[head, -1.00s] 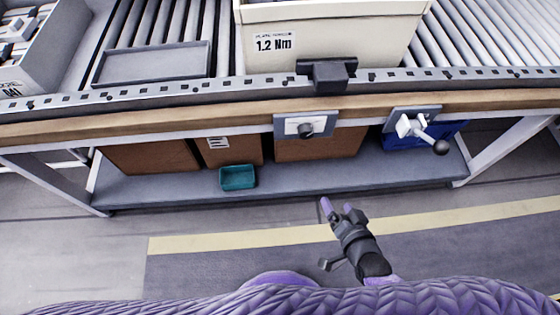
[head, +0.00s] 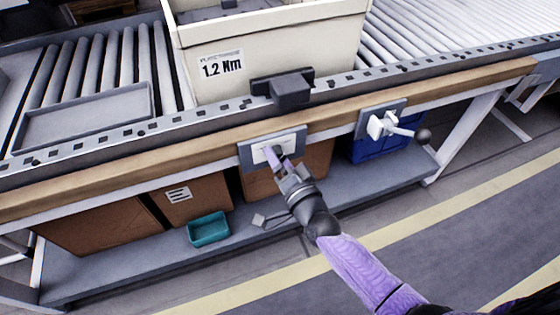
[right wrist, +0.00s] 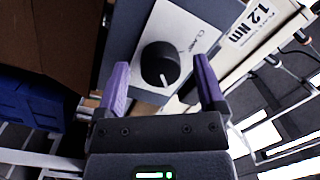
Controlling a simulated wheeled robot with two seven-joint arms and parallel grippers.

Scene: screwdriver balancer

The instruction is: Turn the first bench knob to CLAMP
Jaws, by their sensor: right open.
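The first bench knob (right wrist: 160,64) is black and round, on a pale plate (right wrist: 200,22) with the word CLAMP printed above and right of the knob in the right wrist view. A light mark shows on the knob's lower part, away from that word. In the head view its grey mounting panel (head: 295,136) is on the bench front, with the knob mostly hidden behind my right gripper (head: 276,157). My right gripper is open, its purple fingers on either side of the knob in the wrist picture; I cannot tell whether they touch it. My left gripper is out of view.
A lever on a second panel (head: 388,124) sticks out to the right. A dark bracket (head: 287,88) projects above the knob, below a cream bin (head: 270,55) marked 1.2 Nm. Brown boxes (head: 100,222), a teal tray (head: 208,229) and a blue crate (head: 375,147) sit on the shelf below.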

